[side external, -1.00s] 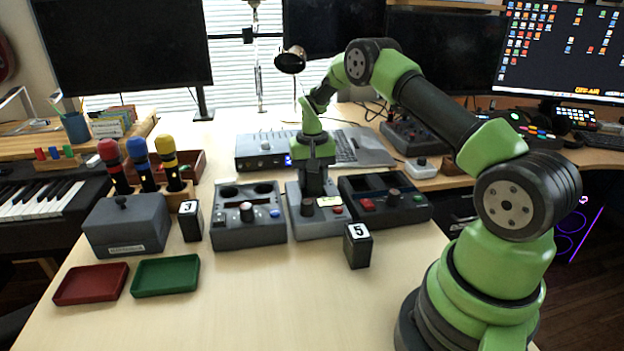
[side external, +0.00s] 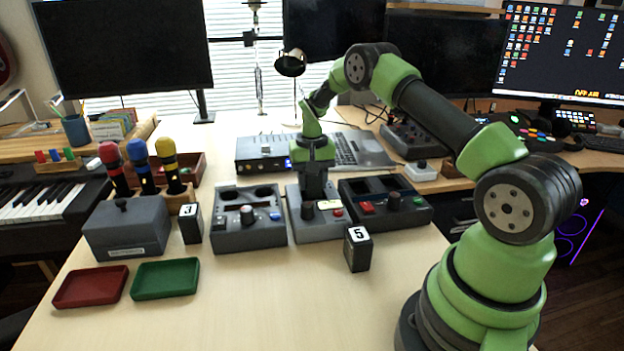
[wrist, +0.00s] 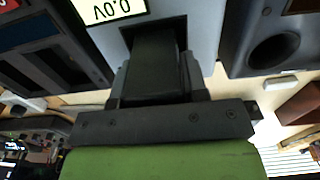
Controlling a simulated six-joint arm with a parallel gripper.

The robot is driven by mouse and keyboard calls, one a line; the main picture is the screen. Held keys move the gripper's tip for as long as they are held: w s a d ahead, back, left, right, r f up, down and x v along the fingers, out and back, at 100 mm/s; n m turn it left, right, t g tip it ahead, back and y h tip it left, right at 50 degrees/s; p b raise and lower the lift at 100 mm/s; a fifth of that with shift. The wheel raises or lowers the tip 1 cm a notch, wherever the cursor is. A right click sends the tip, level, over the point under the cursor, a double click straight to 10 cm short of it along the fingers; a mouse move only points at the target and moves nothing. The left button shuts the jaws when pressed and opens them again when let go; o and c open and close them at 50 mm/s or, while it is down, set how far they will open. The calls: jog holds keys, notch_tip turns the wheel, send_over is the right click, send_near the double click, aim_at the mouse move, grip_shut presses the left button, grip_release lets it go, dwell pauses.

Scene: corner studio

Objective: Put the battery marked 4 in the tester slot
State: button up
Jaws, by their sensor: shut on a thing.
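My gripper (side external: 315,182) points down over the middle grey tester (side external: 318,228), on the table between two other grey devices. In the wrist view the jaws (wrist: 153,70) are shut on a dark rectangular battery (wrist: 152,52). Its far end is at the dark slot in the tester's top (wrist: 205,25); I cannot tell how deep it sits. No number shows on it. The tester's display (wrist: 112,10) reads 0.0V. Battery 3 (side external: 191,225) stands upright at the left, and battery 5 (side external: 358,250) stands upright in front.
A device with round holes (side external: 248,225) stands left of the tester, and one with rectangular bays (side external: 385,205) stands right. A lidded grey box (side external: 125,232), red tray (side external: 90,287) and green tray (side external: 165,279) are at the left. The front middle of the table is bare.

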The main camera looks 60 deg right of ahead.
jog(key=shift+f, duration=0.75)
jog(key=shift+r, duration=0.2)
jog(key=shift+r, duration=0.65)
dwell(0.4)
jog(key=shift+f, duration=0.8)
jog(key=o, duration=0.8)
jog(key=shift+r, duration=5.5)
